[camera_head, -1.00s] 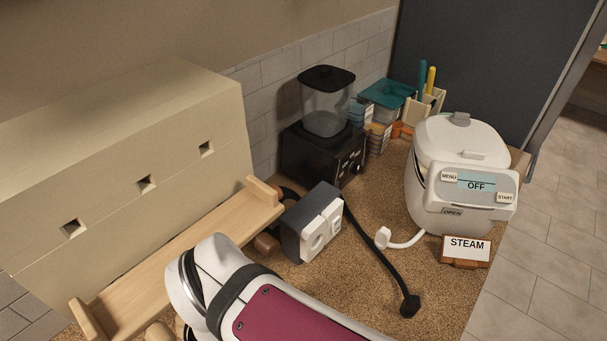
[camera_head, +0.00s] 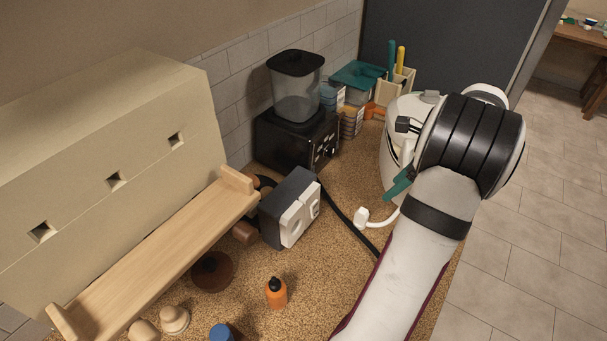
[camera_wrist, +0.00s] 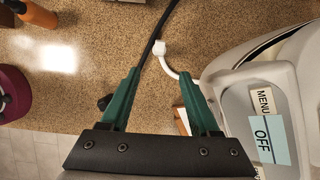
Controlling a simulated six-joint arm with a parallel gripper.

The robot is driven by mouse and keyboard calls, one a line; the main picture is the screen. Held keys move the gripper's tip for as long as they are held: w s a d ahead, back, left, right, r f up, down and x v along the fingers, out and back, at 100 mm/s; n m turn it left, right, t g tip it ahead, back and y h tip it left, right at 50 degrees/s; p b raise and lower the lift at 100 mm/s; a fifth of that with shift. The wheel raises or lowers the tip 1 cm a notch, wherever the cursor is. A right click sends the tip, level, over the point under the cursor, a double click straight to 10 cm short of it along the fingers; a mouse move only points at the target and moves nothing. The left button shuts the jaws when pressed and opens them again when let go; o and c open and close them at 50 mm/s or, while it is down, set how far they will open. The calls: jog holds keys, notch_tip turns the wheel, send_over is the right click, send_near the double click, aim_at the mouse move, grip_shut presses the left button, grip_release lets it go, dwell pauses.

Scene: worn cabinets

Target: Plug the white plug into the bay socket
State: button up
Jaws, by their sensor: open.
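The white plug (camera_head: 361,217) lies on the speckled counter at the end of a short white cord from the rice cooker (camera_head: 396,135). In the wrist view the plug (camera_wrist: 159,47) shows beyond and between my fingertips, not touched. My gripper (camera_head: 399,185) is open and empty, with green fingers, beside the cooker; it also shows in the wrist view (camera_wrist: 158,73). A dark box with white socket faces (camera_head: 299,217), apparently the bay socket, stands left of the plug. My arm hides part of the cooker.
A black cord (camera_head: 350,230) runs past the plug; its black plug (camera_wrist: 104,103) is near my left finger. A blender (camera_head: 297,110) stands behind the socket box. A wooden shelf (camera_head: 160,250) is left. An orange bottle (camera_head: 276,292) stands in front.

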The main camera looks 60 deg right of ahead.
aim_at(364, 211)
jog(key=x, duration=1.5)
jog(key=shift+w+f, duration=0.15)
jog(key=shift+w, duration=0.15)
grip_shut()
